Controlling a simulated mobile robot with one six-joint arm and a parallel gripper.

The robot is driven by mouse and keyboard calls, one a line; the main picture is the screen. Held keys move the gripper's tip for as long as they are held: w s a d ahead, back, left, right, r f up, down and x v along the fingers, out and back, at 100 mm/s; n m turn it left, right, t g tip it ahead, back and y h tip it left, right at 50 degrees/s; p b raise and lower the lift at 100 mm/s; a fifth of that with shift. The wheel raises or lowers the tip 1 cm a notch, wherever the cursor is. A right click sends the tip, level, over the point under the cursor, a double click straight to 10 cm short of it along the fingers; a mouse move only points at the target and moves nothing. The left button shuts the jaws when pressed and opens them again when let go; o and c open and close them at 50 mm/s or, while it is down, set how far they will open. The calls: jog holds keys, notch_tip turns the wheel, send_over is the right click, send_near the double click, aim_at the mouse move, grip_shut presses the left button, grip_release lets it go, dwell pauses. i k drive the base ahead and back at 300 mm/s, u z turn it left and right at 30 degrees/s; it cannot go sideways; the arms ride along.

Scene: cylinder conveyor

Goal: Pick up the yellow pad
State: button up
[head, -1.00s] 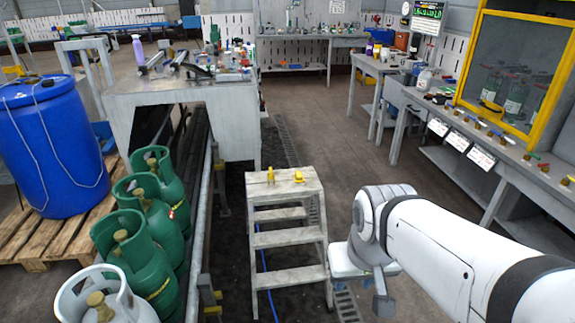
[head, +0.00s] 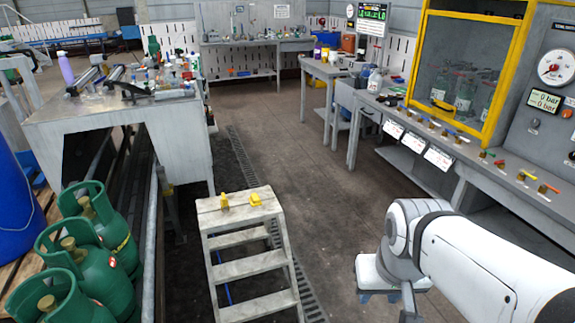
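Two small yellow objects rest on the top step of the grey step stool (head: 238,268). The left yellow object (head: 224,201) looks narrow and upright, and the right yellow object (head: 255,199) looks lower and blockier. I cannot tell for sure which is the yellow pad. My white arm reaches in from the lower right. The end of my arm, with my gripper (head: 408,302), points down at the bottom edge, right of the stool and apart from it. Its fingers are not clear, and nothing is seen held.
Green gas cylinders (head: 108,228) and a blue barrel (head: 18,208) stand at left beside a rail. A cluttered grey workbench (head: 120,108) is behind them. A long bench with valves (head: 470,150) and a yellow-framed cabinet (head: 398,55) line the right. The floor between (head: 290,130) is clear.

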aim_at(254, 200)
jog(key=z, duration=0.2)
jog(key=i, duration=1.55)
jog(key=u, duration=0.9)
